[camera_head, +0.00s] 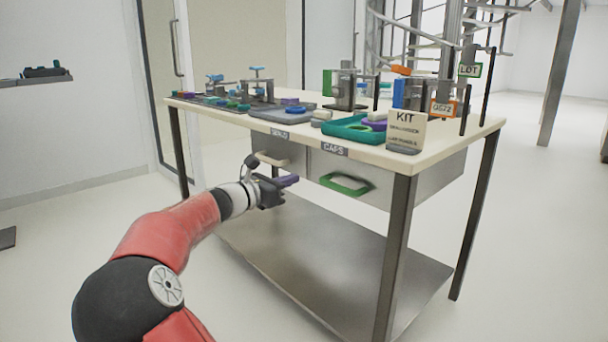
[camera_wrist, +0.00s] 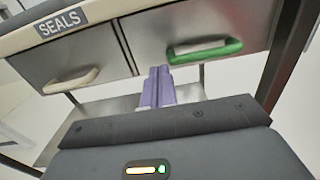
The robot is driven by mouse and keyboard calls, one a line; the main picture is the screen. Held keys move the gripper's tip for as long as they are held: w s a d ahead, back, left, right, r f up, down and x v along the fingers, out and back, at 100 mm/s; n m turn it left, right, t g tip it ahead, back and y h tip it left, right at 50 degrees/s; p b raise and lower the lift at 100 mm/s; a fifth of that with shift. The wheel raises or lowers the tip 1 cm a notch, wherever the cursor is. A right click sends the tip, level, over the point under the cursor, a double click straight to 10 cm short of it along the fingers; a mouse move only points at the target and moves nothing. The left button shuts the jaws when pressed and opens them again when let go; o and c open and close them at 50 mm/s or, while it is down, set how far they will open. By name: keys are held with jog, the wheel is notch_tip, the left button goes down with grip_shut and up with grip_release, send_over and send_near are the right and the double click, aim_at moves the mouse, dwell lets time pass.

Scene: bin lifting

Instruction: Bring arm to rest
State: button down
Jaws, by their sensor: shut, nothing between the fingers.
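My gripper (camera_head: 290,181) is at the end of my red and black arm, in front of the table's drawers. Its purple fingers are shut together with nothing between them; they also show in the wrist view (camera_wrist: 158,84). In the wrist view the fingers point toward the gap below the two drawers. They appear apart from the drawer fronts, though the exact distance is hard to tell.
The table (camera_head: 440,152) carries a teal tray (camera_head: 345,133), a KIT sign (camera_head: 406,132) and several parts. The CAPS drawer has a green handle (camera_wrist: 204,51); the SEALS drawer has a cream handle (camera_wrist: 70,81). A metal lower shelf (camera_head: 330,270) lies below.

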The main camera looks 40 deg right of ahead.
jog(key=shift+s+a, duration=0.15)
jog(key=shift+a, duration=1.55)
jog(key=shift+f, duration=0.1)
jog(key=s+a+f+m+y+p, duration=0.1)
jog(key=s+f+m+y+p, duration=0.1)
jog(key=s+f+m+y, duration=0.7)
jog(key=s+a+m+t+y+p, duration=0.1)
jog(key=s+a+m+y, duration=0.3)
jog(key=s+a, duration=0.6)
jog(key=s+a+m+t+y+p, duration=0.1)
jog(key=s+a+m+t+y, duration=0.2)
jog(key=s+a, duration=0.7)
jog(key=a+m+y, duration=0.2)
jog(key=a, duration=0.4)
jog(key=shift+r+m, duration=0.2)
jog(key=shift+m, duration=0.2)
jog(key=shift+s, duration=0.1)
